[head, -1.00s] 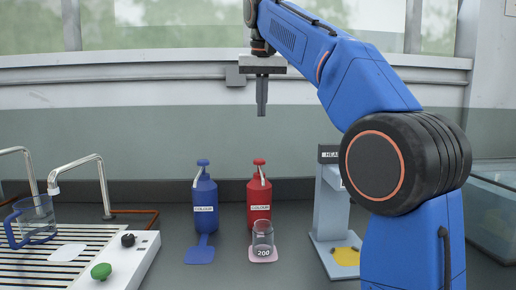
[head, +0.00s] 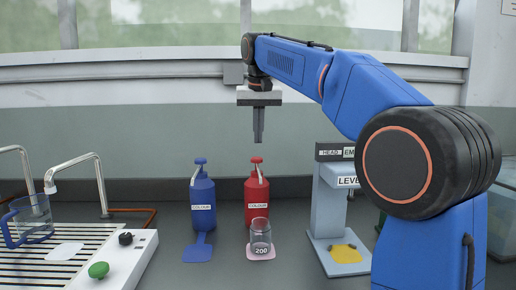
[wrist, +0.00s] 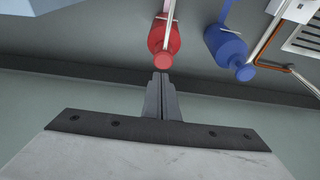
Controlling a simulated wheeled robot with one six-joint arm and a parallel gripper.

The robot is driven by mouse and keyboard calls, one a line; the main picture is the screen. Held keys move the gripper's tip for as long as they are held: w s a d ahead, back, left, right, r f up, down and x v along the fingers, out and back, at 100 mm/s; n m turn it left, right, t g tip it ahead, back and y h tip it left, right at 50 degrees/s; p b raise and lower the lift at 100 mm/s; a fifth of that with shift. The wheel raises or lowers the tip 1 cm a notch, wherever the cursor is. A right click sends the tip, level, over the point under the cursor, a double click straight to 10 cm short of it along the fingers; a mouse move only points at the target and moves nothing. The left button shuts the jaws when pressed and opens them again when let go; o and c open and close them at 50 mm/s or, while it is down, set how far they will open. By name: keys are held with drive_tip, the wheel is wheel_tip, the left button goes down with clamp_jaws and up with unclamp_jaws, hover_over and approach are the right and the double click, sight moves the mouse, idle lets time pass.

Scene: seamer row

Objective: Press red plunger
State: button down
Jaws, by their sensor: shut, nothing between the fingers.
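The red pump bottle (head: 257,198) stands upright on the bench with its red plunger (head: 257,160) on top. A clear glass marked 200 (head: 261,240) stands in front of it on a pink mat (head: 250,256). My gripper (head: 258,140) is shut and empty, pointing down, and in the head view it lies just above the plunger, apart from it. In the wrist view my fingertips (wrist: 161,77) show close to the red plunger (wrist: 162,60); whether there is a gap in depth is hard to tell.
A blue pump bottle (head: 202,205) stands to the left, with a blue mat (head: 198,250) in front. A grey stand with a yellow pad (head: 346,254) is to the right. A jug (head: 32,218), taps and a white panel with black and green knobs (head: 98,270) are at left.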

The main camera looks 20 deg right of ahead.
sight(258, 158)
drive_tip(key=shift+f, duration=2.2)
drive_tip(key=shift+f, duration=0.1)
drive_tip(key=shift+f, duration=1.15)
drive_tip(key=v, duration=1.7)
drive_tip(key=shift+r, duration=0.45)
